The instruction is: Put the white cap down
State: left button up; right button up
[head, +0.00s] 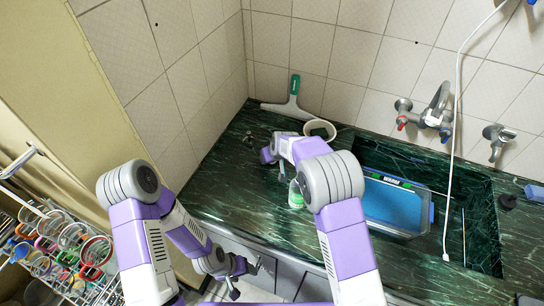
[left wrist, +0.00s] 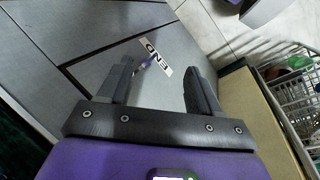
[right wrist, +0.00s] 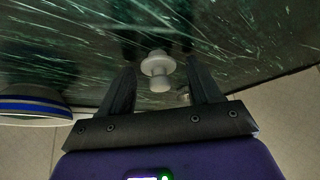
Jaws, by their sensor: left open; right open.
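The white cap (right wrist: 157,68) is in the right wrist view, at the dark green marble counter (right wrist: 240,35). It is a wide disc with a narrower knob. My right gripper (right wrist: 161,78) is open, with one finger on each side of the cap and a visible gap to both. In the head view the cap is not clearly seen; my right arm reaches over the counter there. My left gripper (head: 244,277) is open and empty, low in front of the counter. The left wrist view shows it (left wrist: 162,82) facing grey cabinet panels.
A white bowl (head: 320,130) and a green-handled squeegee (head: 291,104) are near the back wall. A small white-and-green container (head: 296,194) stands by my right arm. A blue-panelled tray (head: 397,204) sits at the sink (head: 478,220). A wire rack (head: 65,262) is at left.

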jog(key=shift+r, duration=0.15)
jog(key=p+v, duration=0.2)
jog(key=v, duration=1)
jog(key=shift+r, duration=0.1)
